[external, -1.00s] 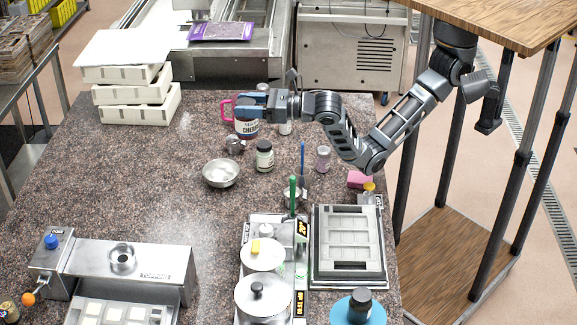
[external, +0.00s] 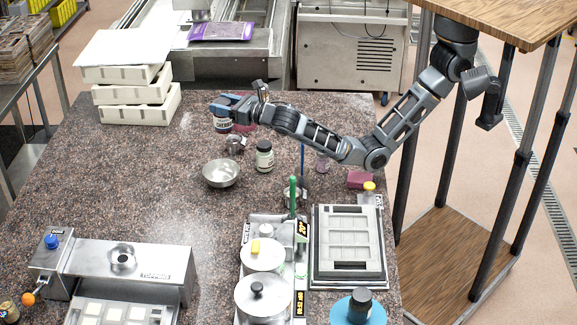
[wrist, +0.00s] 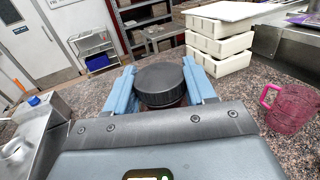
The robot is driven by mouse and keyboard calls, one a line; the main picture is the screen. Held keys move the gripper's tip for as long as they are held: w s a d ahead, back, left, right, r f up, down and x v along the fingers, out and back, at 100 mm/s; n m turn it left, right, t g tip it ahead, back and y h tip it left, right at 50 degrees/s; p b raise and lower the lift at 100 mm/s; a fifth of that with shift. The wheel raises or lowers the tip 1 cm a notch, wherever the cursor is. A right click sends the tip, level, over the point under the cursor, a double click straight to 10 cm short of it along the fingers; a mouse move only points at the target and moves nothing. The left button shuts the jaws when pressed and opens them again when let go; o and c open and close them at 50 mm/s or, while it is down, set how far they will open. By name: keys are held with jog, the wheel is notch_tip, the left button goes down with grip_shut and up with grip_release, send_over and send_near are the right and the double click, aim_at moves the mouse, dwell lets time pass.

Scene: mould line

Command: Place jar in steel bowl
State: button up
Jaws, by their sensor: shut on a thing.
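My gripper (external: 228,106) is shut on a jar (external: 222,125) with a red-and-white label. In the wrist view the jar's black lid (wrist: 160,82) sits between the two blue fingers of my gripper (wrist: 160,85). Its lower part is mostly hidden by the gripper body. The jar looks upright; I cannot tell how far it is above the counter. The steel bowl (external: 221,174) stands on the counter in front of the held jar and looks empty. It does not show in the wrist view.
A second dark-lidded jar (external: 264,157) stands right of the bowl, and a small metal pot (external: 235,144) stands behind it. A pink mug (wrist: 289,108) is right of my gripper in the wrist view. White crates (external: 138,112) are stacked at back left. The counter left of the bowl is clear.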

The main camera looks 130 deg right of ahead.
notch_tip(320, 180, down, 18)
jog(key=shift+r, duration=0.15)
dwell(0.3)
jog(key=o, duration=1.3)
jog(key=shift+o, duration=0.2)
jog(key=p+v, duration=0.4)
jog(key=v, duration=0.2)
notch_tip(320, 180, up, 7)
jog(key=shift+w+d+p, duration=0.2)
jog(key=shift+d+p, duration=0.2)
